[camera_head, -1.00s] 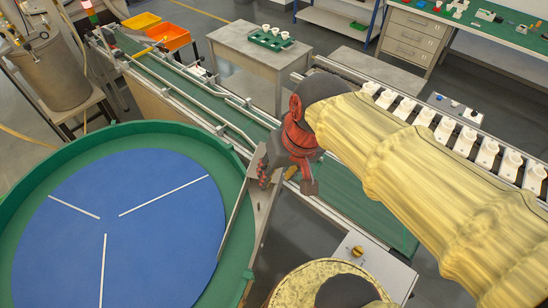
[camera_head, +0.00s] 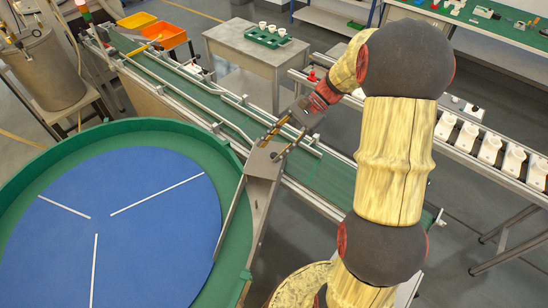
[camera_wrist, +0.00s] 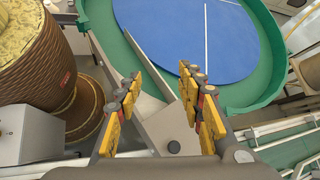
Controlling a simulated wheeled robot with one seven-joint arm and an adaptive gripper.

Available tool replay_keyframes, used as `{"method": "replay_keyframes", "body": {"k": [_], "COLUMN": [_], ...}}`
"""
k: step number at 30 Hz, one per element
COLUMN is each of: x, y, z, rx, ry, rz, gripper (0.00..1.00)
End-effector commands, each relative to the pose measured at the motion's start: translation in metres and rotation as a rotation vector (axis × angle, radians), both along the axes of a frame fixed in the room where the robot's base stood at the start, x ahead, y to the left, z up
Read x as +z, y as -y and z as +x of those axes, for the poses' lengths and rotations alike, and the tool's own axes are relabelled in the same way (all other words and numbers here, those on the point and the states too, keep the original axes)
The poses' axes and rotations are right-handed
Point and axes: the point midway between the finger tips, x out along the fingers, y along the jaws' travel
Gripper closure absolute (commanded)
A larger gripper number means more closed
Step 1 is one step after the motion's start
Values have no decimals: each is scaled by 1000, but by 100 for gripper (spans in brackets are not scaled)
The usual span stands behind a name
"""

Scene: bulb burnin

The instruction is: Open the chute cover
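A grey metal chute (camera_head: 265,165) stands between the blue-topped round table and the green conveyor. Its flat plate also shows in the wrist view (camera_wrist: 165,125), with a small black knob (camera_wrist: 173,147) near its lower end. I cannot tell for certain which part of the plate is the cover, or whether it is raised. My gripper (camera_head: 271,150) is above the chute's conveyor-side end. In the wrist view my gripper (camera_wrist: 161,80) has its yellow and grey fingers spread on both sides of the chute, with nothing between them. The knob lies between the finger bases in that view.
The round table (camera_head: 120,215) has a raised green rim beside the chute. The conveyor (camera_head: 220,105) with metal rails runs behind. A line of white fittings (camera_head: 490,150) stands at the right. A grey box (camera_wrist: 28,135) and a brown ribbed drum (camera_wrist: 45,75) are left in the wrist view.

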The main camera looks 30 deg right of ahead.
Motion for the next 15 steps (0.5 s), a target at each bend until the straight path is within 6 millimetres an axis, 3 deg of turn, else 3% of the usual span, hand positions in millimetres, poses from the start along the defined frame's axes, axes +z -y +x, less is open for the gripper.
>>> {"method": "replay_keyframes", "body": {"k": [1, 6, 15], "x": [-16, -51, -122], "y": [11, 46, 114], "z": [7, 28, 47], "rx": [-43, -174, -392], "ry": [-31, -108, -205], "rz": [51, 219, 521], "gripper": [62, 62, 62]}}
